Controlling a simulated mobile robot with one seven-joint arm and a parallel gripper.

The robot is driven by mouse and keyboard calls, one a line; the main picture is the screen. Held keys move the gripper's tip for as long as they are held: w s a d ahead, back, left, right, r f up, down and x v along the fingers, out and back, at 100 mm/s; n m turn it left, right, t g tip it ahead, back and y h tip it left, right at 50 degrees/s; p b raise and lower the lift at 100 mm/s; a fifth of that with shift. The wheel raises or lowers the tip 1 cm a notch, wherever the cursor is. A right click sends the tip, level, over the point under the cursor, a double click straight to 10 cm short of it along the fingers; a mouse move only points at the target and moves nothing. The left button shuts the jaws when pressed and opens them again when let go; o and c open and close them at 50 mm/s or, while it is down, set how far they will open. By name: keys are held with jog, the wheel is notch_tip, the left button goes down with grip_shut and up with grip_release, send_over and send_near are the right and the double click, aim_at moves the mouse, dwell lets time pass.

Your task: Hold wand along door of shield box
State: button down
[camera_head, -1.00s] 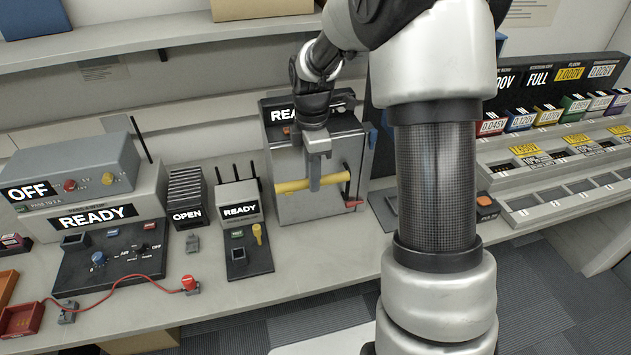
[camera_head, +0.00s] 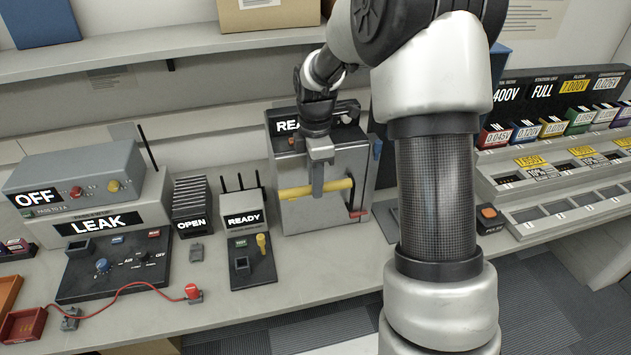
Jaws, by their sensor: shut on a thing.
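The yellow wand (camera_head: 337,187) lies nearly level across the front of the grey shield box (camera_head: 300,218), about mid-height on its door. My gripper (camera_head: 317,191) points down in front of the door and is shut on the wand near its middle. I cannot tell whether the wand touches the door or stands slightly off it. The box's top display shows part of "READY"; my gripper and wrist hide the rest. A red-tipped lever (camera_head: 357,213) is at the door's right side. The large left unit (camera_head: 90,225) displays "LEAK".
A small "READY" unit (camera_head: 243,219) with antennas and an "OPEN" rack (camera_head: 191,208) stand left of the box. A red cable (camera_head: 130,286) crosses the bench at left. A shelf (camera_head: 150,58) runs above.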

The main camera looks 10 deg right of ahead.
jog(key=shift+s, duration=0.15)
dwell(0.3)
jog(key=s+r, duration=0.2)
jog(key=s, duration=0.5)
jog(key=shift+s+p, duration=0.3)
jog(key=shift+s, duration=0.1)
jog(key=f+m, duration=0.1)
jog(key=m, duration=0.5)
jog(key=a+f+m, duration=0.1)
jog(key=f+m, duration=0.1)
jog(key=m, duration=0.4)
jog(key=f+m+p, duration=0.1)
jog(key=m, duration=0.5)
jog(key=shift+w+a+f, duration=0.1)
jog(key=shift+a+f, duration=0.15)
jog(key=shift+a, duration=0.15)
